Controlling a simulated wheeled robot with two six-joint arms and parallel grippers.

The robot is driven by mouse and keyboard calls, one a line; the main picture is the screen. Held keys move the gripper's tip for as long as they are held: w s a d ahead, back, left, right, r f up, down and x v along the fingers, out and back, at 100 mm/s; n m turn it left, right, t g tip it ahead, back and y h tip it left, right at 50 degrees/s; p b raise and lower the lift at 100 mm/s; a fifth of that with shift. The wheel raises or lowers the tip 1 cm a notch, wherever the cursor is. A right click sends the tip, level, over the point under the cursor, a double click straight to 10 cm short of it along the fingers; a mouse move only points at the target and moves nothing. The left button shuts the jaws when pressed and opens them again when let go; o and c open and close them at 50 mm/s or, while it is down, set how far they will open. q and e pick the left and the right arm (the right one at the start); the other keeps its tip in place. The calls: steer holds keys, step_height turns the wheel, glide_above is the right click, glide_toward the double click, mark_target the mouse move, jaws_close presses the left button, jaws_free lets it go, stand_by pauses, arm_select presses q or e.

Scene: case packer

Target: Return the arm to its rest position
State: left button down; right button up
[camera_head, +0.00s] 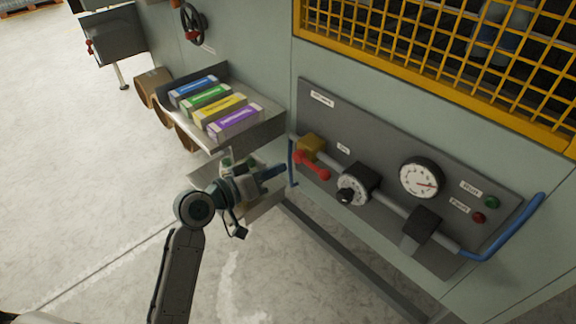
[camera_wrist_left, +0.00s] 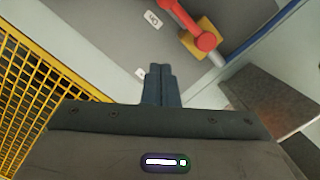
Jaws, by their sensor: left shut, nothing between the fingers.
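My left arm comes in from the bottom left in the head view. Its gripper (camera_head: 278,171) is at the left end of the grey control panel (camera_head: 322,97), near the red lever (camera_head: 312,166) on its yellow block. In the left wrist view the two fingers (camera_wrist_left: 160,72) are together with nothing between them. The red lever (camera_wrist_left: 190,27) and its yellow block (camera_wrist_left: 205,38) show beyond the fingertips, apart from them. My right gripper is in neither view.
A tray (camera_head: 196,139) with blue, green, yellow and purple boxes stands above and left of the gripper. A blue pipe (camera_head: 511,232), a dial (camera_head: 352,188) and a gauge (camera_head: 421,178) are on the panel side. A yellow mesh guard (camera_head: 440,70) is above. Open floor (camera_head: 75,190) lies left.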

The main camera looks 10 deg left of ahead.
arm_select(q)
steer(key=shift+s+a+r, duration=0.1)
steer(key=shift+s+a, duration=0.15)
steer(key=shift+s, duration=0.15)
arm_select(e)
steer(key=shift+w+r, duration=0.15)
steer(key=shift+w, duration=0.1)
